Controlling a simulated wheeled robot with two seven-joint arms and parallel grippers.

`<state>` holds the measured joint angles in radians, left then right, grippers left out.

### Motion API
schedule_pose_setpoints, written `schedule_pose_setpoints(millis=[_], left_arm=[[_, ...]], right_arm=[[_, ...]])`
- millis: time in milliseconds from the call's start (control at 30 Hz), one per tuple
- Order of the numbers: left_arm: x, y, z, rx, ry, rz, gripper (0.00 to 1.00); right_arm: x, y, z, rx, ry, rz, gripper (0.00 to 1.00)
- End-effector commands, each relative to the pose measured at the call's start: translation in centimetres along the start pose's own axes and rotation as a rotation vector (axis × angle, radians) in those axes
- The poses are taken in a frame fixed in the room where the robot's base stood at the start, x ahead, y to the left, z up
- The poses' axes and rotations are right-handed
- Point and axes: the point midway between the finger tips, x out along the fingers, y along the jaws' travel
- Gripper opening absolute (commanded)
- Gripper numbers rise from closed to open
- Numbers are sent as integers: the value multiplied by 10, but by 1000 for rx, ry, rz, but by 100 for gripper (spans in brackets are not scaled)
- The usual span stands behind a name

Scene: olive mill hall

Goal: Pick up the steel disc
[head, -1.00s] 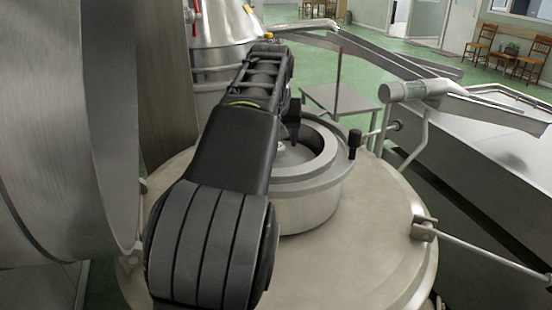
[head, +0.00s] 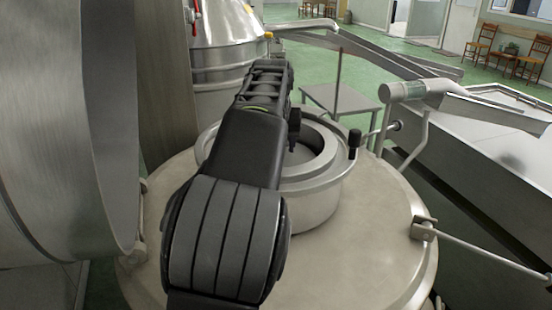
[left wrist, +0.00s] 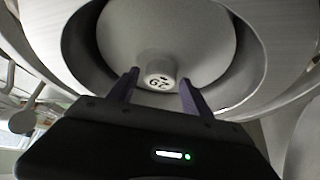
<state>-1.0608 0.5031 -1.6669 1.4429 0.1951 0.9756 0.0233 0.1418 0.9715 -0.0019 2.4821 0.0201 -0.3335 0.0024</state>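The steel disc (left wrist: 195,30) is a round grey plate inside the round neck of the steel vessel, with a short knob (left wrist: 160,74) carrying a printed number. In the head view a pale part of the disc (head: 301,157) shows inside the neck, the rest hidden by my arm. My left gripper (left wrist: 158,80) is open, one finger on each side of the knob in the left wrist view. I cannot tell whether either finger touches it. In the head view the gripper is mostly hidden behind my arm, with a dark part (head: 294,122) showing over the neck. My right gripper is not in view.
The neck's thick rim (head: 325,172) surrounds the disc, with a dark upright knob (head: 354,142) at its right. The vessel's broad steel lid (head: 370,230) lies around it. A large steel drum (head: 65,120) stands close at left. A chute and trough (head: 500,150) are at right.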

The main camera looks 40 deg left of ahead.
Motion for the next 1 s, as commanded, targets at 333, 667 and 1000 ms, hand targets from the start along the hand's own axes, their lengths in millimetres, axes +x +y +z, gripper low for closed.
schedule_pose_setpoints(millis=[333, 667, 1000], left_arm=[[0, 0, 0, 0, 0, 0, 28], [0, 0, 0, 0, 0, 0, 1], [-1, 0, -1, 0, 2, 0, 0]], right_arm=[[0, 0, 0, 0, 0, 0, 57], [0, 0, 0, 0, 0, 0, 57], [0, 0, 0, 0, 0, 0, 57]])
